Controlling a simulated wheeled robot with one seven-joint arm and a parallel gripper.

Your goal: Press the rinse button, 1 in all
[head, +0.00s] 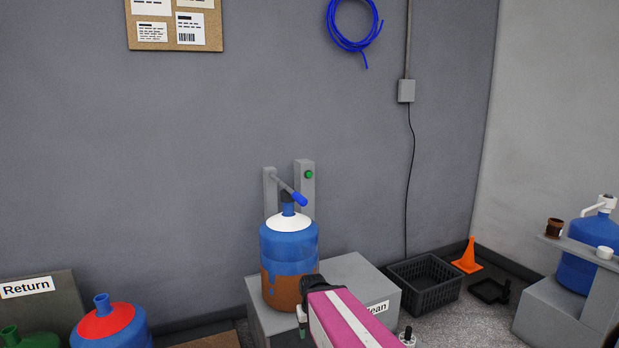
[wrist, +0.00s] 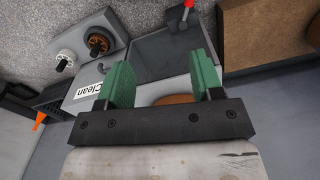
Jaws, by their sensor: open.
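A round green button (head: 308,174) sits near the top of a grey post (head: 304,205) against the back wall in the head view. I see no lettering on it. A blue jug (head: 288,243) with a white top and brown lower half stands upright in front of the post. A lever with a blue end (head: 299,199) slants above the jug. My gripper (wrist: 160,72) shows in the wrist view with its two green fingers wide apart and nothing held between them. In the head view my pink and white arm is low and in front of the jug, below the button and apart from it.
The jug's grey stand (head: 350,270) bears a partly hidden "Clean" label. A black crate (head: 425,284) and an orange cone (head: 468,257) stand to its right. A red-topped jug (head: 107,321) is at left by a "Return" sign (head: 27,287).

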